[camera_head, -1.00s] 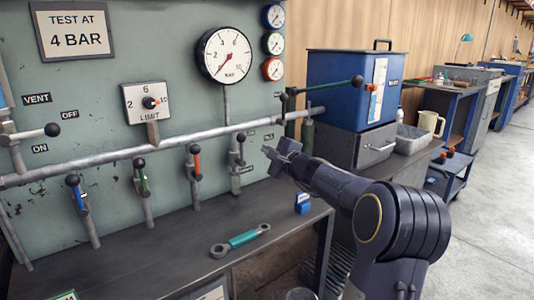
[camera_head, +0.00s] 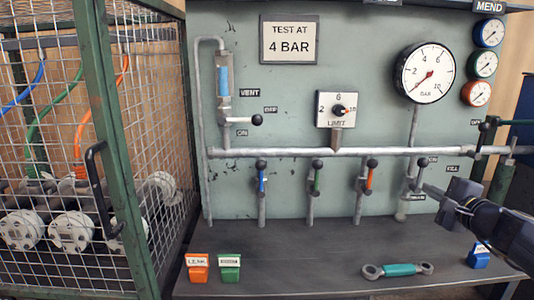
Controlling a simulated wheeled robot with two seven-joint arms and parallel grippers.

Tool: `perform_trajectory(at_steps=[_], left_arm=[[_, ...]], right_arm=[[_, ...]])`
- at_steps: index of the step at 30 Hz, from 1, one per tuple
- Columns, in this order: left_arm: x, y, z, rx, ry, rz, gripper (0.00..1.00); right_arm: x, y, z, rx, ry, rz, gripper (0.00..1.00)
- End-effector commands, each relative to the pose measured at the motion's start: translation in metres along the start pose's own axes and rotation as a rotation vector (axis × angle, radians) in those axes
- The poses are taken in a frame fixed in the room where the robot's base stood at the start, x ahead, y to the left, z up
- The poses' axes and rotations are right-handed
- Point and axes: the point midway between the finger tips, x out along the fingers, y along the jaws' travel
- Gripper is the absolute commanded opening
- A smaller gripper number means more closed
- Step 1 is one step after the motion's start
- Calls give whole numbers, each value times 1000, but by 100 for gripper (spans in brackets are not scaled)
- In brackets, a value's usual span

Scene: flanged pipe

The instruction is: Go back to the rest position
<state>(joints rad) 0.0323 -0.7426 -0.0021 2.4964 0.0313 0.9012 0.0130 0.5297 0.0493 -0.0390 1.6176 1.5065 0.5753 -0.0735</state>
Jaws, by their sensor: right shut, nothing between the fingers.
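My right gripper (camera_head: 440,195) comes in from the right edge in the head view. It is shut and empty, held above the right part of the dark bench (camera_head: 320,262). Its tip is close to the lower end of the pipe under the large gauge (camera_head: 425,73); I cannot tell whether they touch. My left gripper is not in view.
A green wrench (camera_head: 398,270) and a blue block (camera_head: 479,256) lie below my right gripper. Orange (camera_head: 197,267) and green (camera_head: 230,268) labelled blocks stand at the bench's left. A horizontal pipe (camera_head: 290,153) carries several valve levers. A mesh cage (camera_head: 95,130) fills the left.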

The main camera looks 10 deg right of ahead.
Motion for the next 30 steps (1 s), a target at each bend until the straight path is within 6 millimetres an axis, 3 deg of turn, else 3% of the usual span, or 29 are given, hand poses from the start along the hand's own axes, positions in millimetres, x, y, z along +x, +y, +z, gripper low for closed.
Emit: perform_trajectory(at_steps=[1, 6, 9, 12, 18, 25, 27, 30], left_arm=[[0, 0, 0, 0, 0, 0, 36], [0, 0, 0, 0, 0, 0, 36], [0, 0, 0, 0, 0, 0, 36], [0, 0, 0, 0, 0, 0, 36], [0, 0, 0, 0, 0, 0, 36], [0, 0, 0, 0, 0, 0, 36], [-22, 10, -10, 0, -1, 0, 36], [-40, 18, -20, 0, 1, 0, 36]], right_arm=[[-13, 10, 36, -78, -68, 47, 0], [-70, 74, 136, -381, -301, 242, 0], [-114, 120, 177, -571, -427, 353, 0], [-154, 164, 200, -741, -528, 450, 0], [-217, 231, 212, -1018, -658, 595, 0], [-272, 294, 200, -1306, -750, 731, 0], [-274, 268, 206, -1306, -748, 736, 0], [-276, 247, 211, -1303, -747, 736, 0]])
